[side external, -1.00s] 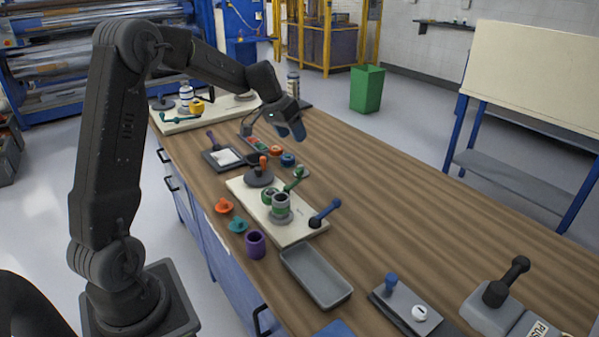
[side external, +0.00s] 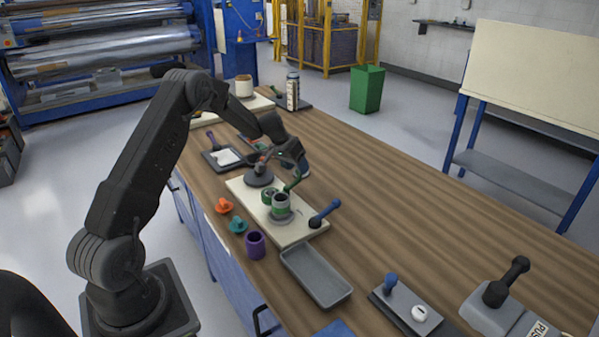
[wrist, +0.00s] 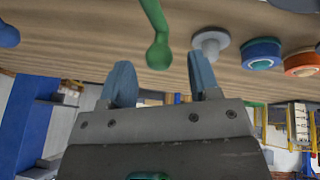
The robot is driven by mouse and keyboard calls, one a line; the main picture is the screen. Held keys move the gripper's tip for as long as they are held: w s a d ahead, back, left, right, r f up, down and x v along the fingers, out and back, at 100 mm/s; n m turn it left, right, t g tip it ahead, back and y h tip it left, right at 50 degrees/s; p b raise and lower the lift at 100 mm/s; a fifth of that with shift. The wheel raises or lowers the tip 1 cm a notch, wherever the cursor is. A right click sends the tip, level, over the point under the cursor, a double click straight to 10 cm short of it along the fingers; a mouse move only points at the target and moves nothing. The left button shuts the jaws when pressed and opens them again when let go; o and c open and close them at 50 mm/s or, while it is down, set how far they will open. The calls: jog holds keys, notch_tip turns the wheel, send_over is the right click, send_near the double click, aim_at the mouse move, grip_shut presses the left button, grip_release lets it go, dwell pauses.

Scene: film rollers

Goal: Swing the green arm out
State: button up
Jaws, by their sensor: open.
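The green arm (side external: 292,184) stands on the cream board, beside a grey-and-green cup-shaped roller (side external: 281,203). In the wrist view the green arm (wrist: 158,45) hangs into the picture from the top, its rounded knob end just beyond the gap between my fingers. My gripper (side external: 302,168) is low over the far end of the board, close to the green arm. Its two blue fingers are apart with nothing between them in the wrist view (wrist: 162,80). Whether a finger touches the green arm cannot be told.
A blue-handled lever (side external: 325,212) is on the board's near right corner. A dark round base (side external: 259,177) sits left of my gripper. Orange (side external: 224,205), teal (side external: 238,226) and purple (side external: 255,244) parts and a grey tray (side external: 316,276) lie nearer.

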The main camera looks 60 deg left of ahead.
jog(key=shift+x, duration=1.45)
grip_shut()
